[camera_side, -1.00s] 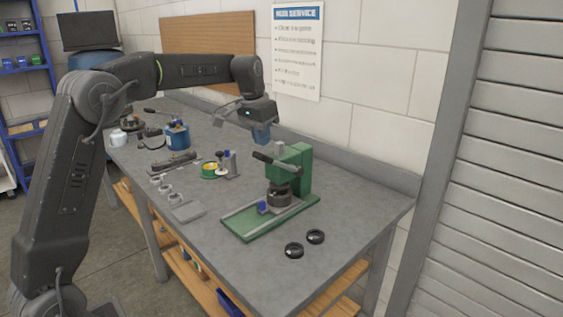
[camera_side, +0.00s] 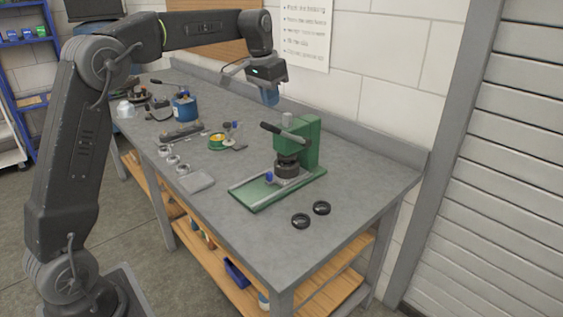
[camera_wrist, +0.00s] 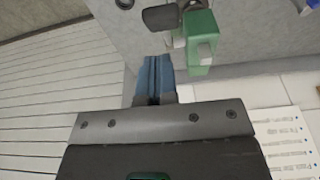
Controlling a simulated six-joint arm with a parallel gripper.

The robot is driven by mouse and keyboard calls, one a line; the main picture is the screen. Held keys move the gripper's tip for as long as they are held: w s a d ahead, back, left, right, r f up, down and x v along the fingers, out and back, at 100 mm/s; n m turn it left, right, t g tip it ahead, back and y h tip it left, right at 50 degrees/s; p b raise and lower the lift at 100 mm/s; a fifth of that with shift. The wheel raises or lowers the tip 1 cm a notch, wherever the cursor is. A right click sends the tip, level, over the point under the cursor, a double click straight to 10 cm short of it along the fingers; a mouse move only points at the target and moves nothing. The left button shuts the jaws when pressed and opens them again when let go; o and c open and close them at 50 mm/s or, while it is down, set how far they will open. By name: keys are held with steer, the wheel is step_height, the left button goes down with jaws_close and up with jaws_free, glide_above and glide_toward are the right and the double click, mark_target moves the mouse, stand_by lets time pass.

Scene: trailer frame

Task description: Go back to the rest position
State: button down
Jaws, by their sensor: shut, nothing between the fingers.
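My gripper (camera_side: 270,97) hangs in the air above the back part of the grey workbench (camera_side: 240,232), pointing down, with its blue fingers together and nothing between them. The blue fingers also show closed in the wrist view (camera_wrist: 154,80). A green press (camera_side: 308,142) with a black handle and a green base plate stands on the bench, below and to the right of my gripper. In the wrist view the green press (camera_wrist: 203,40) is at the upper right, apart from the fingers.
Two black rings (camera_side: 311,214) lie at the bench's front right. A blue container (camera_side: 184,108), a green-and-yellow roll (camera_side: 217,141), a grey tray (camera_side: 196,181) and small metal parts stand left of the press. The wall with a poster (camera_side: 305,30) rises behind. Air around my gripper is free.

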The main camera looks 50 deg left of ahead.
steer(key=s+d+r, duration=0.3)
steer(key=s+d, duration=0.3)
steer(key=s, duration=0.2)
steer(key=s+d+f+t, duration=0.1)
steer(key=s+d+f, duration=0.1)
steer(key=s, duration=0.5)
steer(key=s+d+f+t, duration=0.1)
steer(key=s+f, duration=0.3)
steer(key=s, duration=0.4)
steer(key=s+d+f+t, duration=0.1)
steer(key=s+d+f, duration=0.2)
steer(key=s, duration=0.4)
steer(key=shift+s+d, duration=0.3)
steer(key=shift+d, duration=0.3)
